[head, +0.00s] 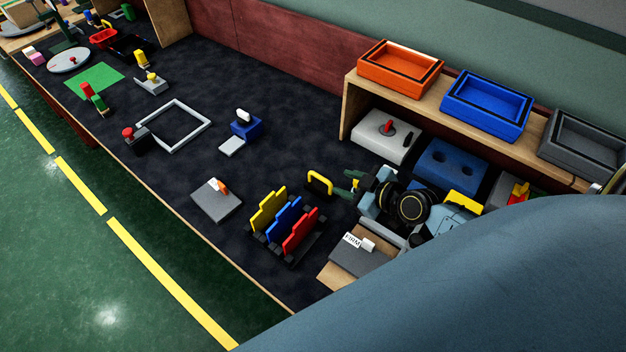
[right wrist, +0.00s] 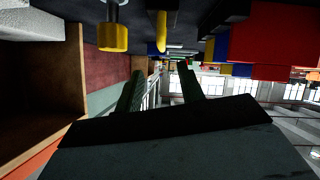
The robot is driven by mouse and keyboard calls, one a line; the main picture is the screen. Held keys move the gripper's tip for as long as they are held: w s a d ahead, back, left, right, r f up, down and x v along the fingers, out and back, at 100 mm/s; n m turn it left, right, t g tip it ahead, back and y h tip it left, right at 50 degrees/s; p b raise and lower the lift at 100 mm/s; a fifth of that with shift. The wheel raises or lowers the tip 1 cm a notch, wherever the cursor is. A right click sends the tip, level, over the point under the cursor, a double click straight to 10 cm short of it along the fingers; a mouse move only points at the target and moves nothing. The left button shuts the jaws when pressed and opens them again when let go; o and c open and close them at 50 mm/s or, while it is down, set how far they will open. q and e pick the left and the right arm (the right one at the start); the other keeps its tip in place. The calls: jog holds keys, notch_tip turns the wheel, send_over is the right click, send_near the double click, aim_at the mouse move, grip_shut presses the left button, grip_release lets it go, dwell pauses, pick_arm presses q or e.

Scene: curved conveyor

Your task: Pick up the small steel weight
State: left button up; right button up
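I cannot pick out a small steel weight with certainty in either view. My right gripper (head: 347,184) is over the dark work surface, beside a yellow arch handle (head: 320,182) and in front of the wooden shelf. Its two dark green fingers stand apart in the head view. They are also apart in the right wrist view (right wrist: 160,85), with nothing clearly held between them. My right wrist and arm hide part of the surface. My left gripper is not in view.
A wooden shelf (head: 345,122) carries an orange tray (head: 372,75), a blue tray (head: 458,110) and a grey tray (head: 560,155). Yellow, blue and red upright pieces (head: 299,240) stand in a black rack.

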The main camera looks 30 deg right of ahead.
aim_at(323, 178)
jog(key=x, duration=0.5)
jog(key=shift+f+b+x, duration=0.15)
jog(key=shift+b+x, duration=0.25)
jog(key=shift+x, duration=0.9)
jog(key=shift+f+b+x, duration=0.2)
jog(key=shift+b+x, duration=0.2)
jog(key=shift+x, duration=0.85)
jog(key=shift+s, duration=0.2)
jog(key=shift+c, duration=0.2)
grip_shut()
jog(key=shift+r, duration=0.1)
